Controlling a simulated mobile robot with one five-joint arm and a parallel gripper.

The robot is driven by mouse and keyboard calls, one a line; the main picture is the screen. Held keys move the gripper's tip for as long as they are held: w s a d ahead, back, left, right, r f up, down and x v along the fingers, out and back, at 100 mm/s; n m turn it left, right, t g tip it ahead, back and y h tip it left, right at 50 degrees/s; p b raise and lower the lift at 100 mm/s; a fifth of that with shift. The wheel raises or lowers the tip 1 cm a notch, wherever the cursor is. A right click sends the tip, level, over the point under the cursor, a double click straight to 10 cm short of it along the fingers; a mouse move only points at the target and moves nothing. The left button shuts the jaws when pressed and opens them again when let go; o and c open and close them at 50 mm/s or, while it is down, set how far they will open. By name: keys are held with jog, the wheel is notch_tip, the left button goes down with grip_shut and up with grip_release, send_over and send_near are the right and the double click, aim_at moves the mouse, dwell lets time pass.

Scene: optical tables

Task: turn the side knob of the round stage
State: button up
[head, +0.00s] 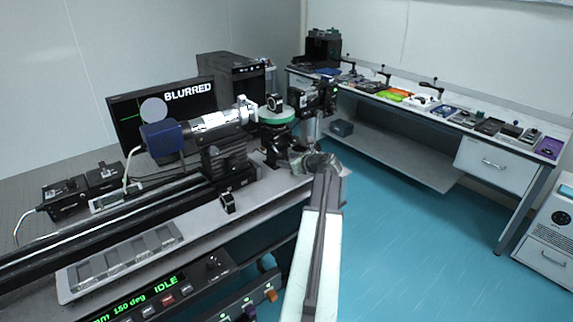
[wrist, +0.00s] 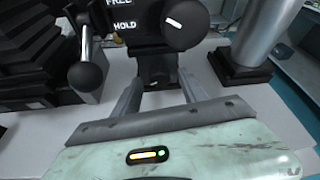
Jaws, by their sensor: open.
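The round stage with a green rim (head: 276,115) stands at the far end of the bench in the head view. In the wrist view a black round knob (wrist: 181,24) with a white mark shows at the top, cut by the frame edge. Left of it are the words FREE and HOLD and a lever with a black ball (wrist: 86,76). My gripper (wrist: 160,80) is open, its two grey fingers apart and below the knob, with nothing held between them. In the head view my gripper (head: 312,160) is beside the bench's right end, just below the stage; its fingers are unclear there.
A long black rail with a blue-and-white instrument (head: 190,135) runs along the bench. A monitor (head: 165,108) reads BLURRED. A grey cylindrical post (wrist: 258,35) stands right of my fingers in the wrist view. The blue floor (head: 400,230) to the right is clear.

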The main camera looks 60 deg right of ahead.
jog(key=shift+w, duration=0.1)
jog(key=shift+c, duration=0.2)
jog(key=c, duration=1)
jog(key=shift+w+a, duration=0.1)
jog(key=shift+w, duration=0.1)
grip_shut()
jog(key=shift+s, duration=0.2)
jog(key=shift+n+h, duration=0.3)
